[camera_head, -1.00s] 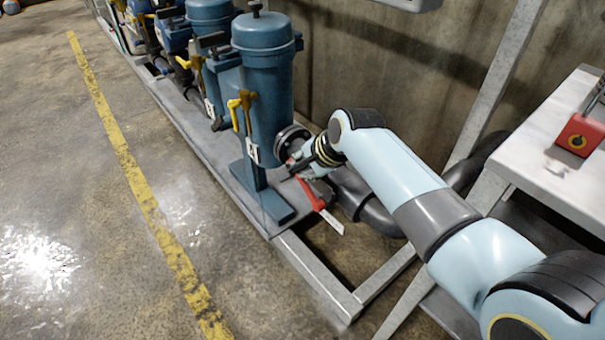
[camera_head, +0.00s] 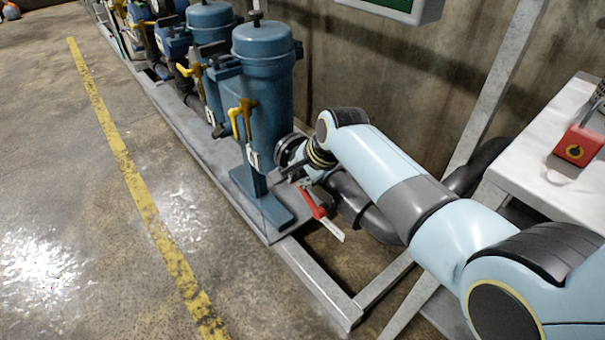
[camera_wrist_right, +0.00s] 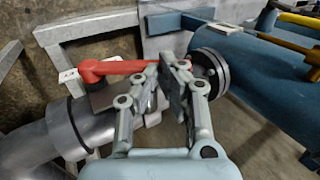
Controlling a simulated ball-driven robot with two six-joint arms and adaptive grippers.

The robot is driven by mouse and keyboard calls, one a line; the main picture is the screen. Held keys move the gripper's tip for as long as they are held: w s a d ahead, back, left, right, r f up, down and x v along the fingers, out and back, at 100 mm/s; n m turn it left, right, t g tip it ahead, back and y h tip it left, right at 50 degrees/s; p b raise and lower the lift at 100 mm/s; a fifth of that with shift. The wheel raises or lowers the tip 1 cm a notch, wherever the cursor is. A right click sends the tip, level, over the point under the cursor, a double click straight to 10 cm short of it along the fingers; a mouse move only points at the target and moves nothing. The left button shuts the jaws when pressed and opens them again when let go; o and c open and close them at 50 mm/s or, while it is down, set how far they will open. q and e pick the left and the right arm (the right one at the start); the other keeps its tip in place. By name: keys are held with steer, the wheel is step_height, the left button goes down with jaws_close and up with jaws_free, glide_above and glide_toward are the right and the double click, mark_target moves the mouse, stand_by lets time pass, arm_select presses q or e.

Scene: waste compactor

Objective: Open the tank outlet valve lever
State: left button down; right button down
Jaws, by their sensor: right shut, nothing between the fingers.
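The red valve lever (camera_head: 313,203) with a pale tip slants down to the right beside the foot of the nearest blue tank (camera_head: 262,100). Its upper end is hidden behind my right wrist in the head view. My right gripper (camera_head: 290,174) is low beside the tank's dark flange. In the wrist view the gripper (camera_wrist_right: 172,68) is shut and empty, its fingertips close to the end of the red lever (camera_wrist_right: 115,67); I cannot tell whether they touch. The dark flange (camera_wrist_right: 211,74) is just right of the fingers. My left gripper is not in view.
A thick grey pipe (camera_head: 372,218) bends behind the lever. A metal frame (camera_head: 318,281) edges the skid. A white table (camera_head: 550,170) with a red box (camera_head: 578,146) stands at the right. The floor left of the skid is clear, with a yellow line (camera_head: 141,196).

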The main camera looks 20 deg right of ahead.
steer(key=shift+w+a+f+g, duration=0.2)
steer(key=shift+w+f+g, duration=0.05)
steer(key=shift+w+g, duration=0.15)
steer(key=shift+w+f+g+h, duration=0.2)
steer(key=shift+f+g+h, duration=0.1)
steer(key=shift+w+a+f+g+b, duration=0.2)
steer(key=shift+w+f+g+b, duration=0.15)
steer(key=shift+f+g+b, duration=0.3)
steer(key=shift+f, duration=0.25)
steer(key=shift+w+a+f+h+b, duration=0.2)
steer(key=shift+w+f+h+b, duration=0.1)
steer(key=shift+w+f+b, duration=0.3)
steer(key=shift+f, duration=0.1)
